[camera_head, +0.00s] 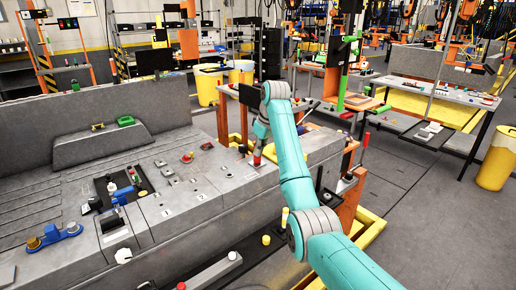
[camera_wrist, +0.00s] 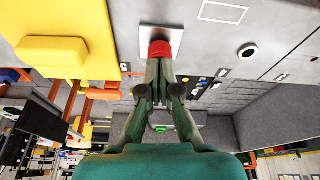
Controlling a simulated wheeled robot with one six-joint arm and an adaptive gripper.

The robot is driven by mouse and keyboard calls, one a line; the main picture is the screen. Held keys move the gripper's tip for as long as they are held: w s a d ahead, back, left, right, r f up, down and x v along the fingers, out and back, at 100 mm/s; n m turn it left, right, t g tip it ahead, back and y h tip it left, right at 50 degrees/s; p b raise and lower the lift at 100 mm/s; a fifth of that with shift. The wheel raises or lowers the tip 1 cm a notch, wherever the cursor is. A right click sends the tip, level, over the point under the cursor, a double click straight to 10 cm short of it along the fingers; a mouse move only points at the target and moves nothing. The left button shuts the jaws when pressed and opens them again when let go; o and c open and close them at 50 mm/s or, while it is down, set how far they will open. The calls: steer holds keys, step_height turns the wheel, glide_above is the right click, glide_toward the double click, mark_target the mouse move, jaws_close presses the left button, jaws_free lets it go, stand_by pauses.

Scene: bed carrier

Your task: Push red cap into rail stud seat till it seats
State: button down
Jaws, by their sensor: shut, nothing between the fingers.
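The red cap (camera_wrist: 160,48) sits at a pale square plate (camera_wrist: 172,33) on the grey bed carrier, seen in the wrist view. My gripper (camera_wrist: 160,66) is shut, and its fingertips are right at the cap, touching or almost touching it. Nothing shows between the fingers. The stud and the seat under the cap are hidden, so I cannot tell how deep the cap sits. In the head view my gripper (camera_head: 260,157) points down at the carrier's right part, with a small bit of the red cap (camera_head: 257,161) showing at its tip.
The grey carrier (camera_head: 235,200) holds several small fittings, including a red knob (camera_head: 187,157) and a blue bracket (camera_head: 55,236). Its raised back panel (camera_head: 95,105) stands behind. An orange post (camera_head: 349,200) and yellow frame (camera_head: 370,232) stand at the right. Open floor (camera_head: 430,220) lies further right.

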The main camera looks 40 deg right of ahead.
steer(key=shift+f, duration=0.3)
stand_by(0.4)
steer(key=shift+r, duration=1.5)
